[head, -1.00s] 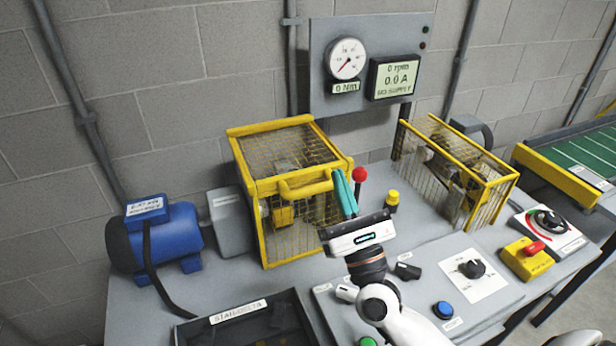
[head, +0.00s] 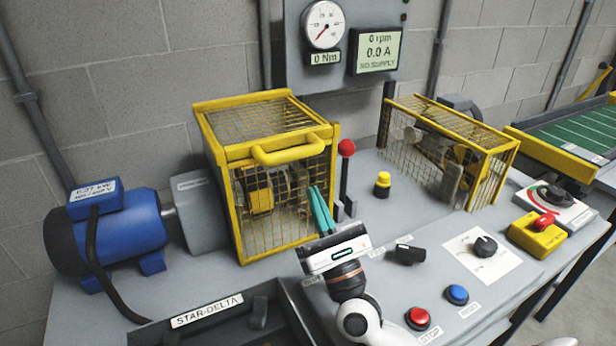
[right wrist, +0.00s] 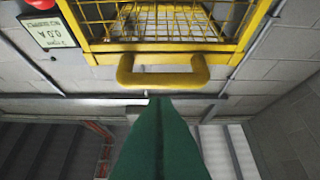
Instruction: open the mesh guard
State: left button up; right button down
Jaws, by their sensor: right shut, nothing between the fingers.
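The mesh guard (head: 232,148) is a yellow-framed wire box over a coupling, between the blue motor and the red-knobbed lever. It stands closed, with a yellow bar handle (head: 290,150) on its upper front edge. My right gripper (head: 321,210), with teal fingers, is shut and empty, in front of the guard's lower right and below the handle. In the right wrist view the handle (right wrist: 165,77) lies just beyond the fingertips (right wrist: 160,101), with the mesh behind it; I see no grip on it. My left gripper is not in view.
A red-knobbed lever (head: 345,165) and a yellow button post (head: 382,184) stand right of the guard. A second mesh guard (head: 455,140) is farther right. The blue motor (head: 110,232) is at left. Red (head: 418,318) and blue (head: 457,294) buttons lie on the front panel.

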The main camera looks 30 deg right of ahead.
aim_at(297, 153)
jog(key=p+x, duration=0.2)
jog(key=x, duration=0.1)
jog(key=s+r+p+x, duration=0.1)
jog(key=p+x, duration=0.1)
jog(key=x, duration=0.2)
jog(key=p+x, duration=0.2)
jog(key=x, duration=0.2)
jog(key=shift+s+r, duration=0.1)
jog(key=shift+r, duration=0.45)
jog(key=shift+w+r, duration=0.1)
jog(key=shift+w, duration=0.2)
jog(key=shift+r, duration=0.15)
jog(key=shift+s, duration=0.15)
jog(key=shift+r, duration=0.1)
